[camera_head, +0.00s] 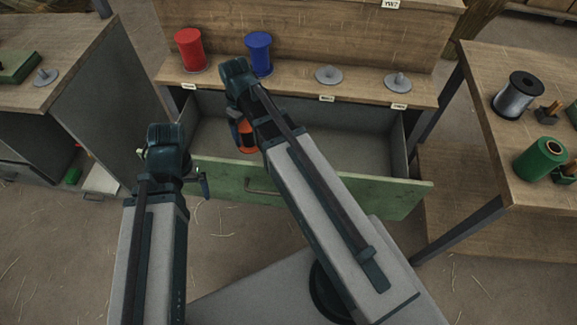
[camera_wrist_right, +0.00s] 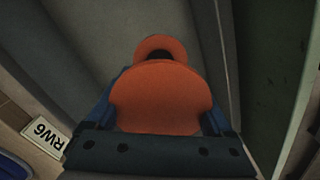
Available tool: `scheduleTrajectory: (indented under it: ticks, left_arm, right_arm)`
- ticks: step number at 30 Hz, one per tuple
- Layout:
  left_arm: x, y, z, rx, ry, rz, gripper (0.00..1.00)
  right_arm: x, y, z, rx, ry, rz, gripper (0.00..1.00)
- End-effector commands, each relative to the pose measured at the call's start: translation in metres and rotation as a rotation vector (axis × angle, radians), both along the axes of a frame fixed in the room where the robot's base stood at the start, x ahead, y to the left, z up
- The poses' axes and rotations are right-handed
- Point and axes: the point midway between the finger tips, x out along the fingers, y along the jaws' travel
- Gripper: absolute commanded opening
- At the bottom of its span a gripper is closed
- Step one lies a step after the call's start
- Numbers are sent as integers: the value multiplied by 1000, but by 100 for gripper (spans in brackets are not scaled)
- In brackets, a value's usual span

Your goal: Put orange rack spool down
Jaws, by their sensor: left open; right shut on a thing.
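The orange rack spool (camera_head: 247,141) shows in the head view at the left part of the open drawer (camera_head: 357,152), mostly covered by my right arm. In the right wrist view the orange spool (camera_wrist_right: 160,98) fills the middle, between the blue fingers of my right gripper (camera_wrist_right: 165,118), which is shut on it. The grey drawer floor and walls show around it; I cannot tell whether the spool touches the floor. My left gripper (camera_head: 174,170) is open and empty, in front of the left end of the green drawer front (camera_head: 310,188).
Above the drawer, a shelf (camera_head: 292,83) carries a red spool (camera_head: 190,49), a blue spool (camera_head: 259,52) and two empty grey holders (camera_head: 328,75). The right table (camera_head: 487,92) holds a black-and-silver spool (camera_head: 516,94) and a green spool (camera_head: 541,158). The drawer's right half is clear.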

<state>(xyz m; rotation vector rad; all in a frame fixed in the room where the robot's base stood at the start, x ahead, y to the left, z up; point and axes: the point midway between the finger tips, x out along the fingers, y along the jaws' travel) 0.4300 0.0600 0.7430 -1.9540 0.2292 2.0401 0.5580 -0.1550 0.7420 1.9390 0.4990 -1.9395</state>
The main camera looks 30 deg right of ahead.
Motion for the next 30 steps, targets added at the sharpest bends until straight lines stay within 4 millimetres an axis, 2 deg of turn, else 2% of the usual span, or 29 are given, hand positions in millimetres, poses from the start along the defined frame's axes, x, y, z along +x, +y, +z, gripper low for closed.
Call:
scheduleTrajectory:
  ticks: [1,3,17,27,30]
  left_arm:
    - [0,0,-18,0,0,0,100]
    - [0,0,-26,0,0,0,100]
    - [0,0,-40,0,0,0,100]
    - [0,0,-89,0,0,0,100]
    - [0,0,-98,0,0,0,100]
  right_arm:
    - [8,-2,-18,0,0,-14,32]
    - [14,-5,-26,0,0,-28,32]
    - [20,-8,-40,0,0,-51,32]
    - [20,-8,-89,0,0,-50,32]
    - [20,-8,-98,0,0,-50,32]
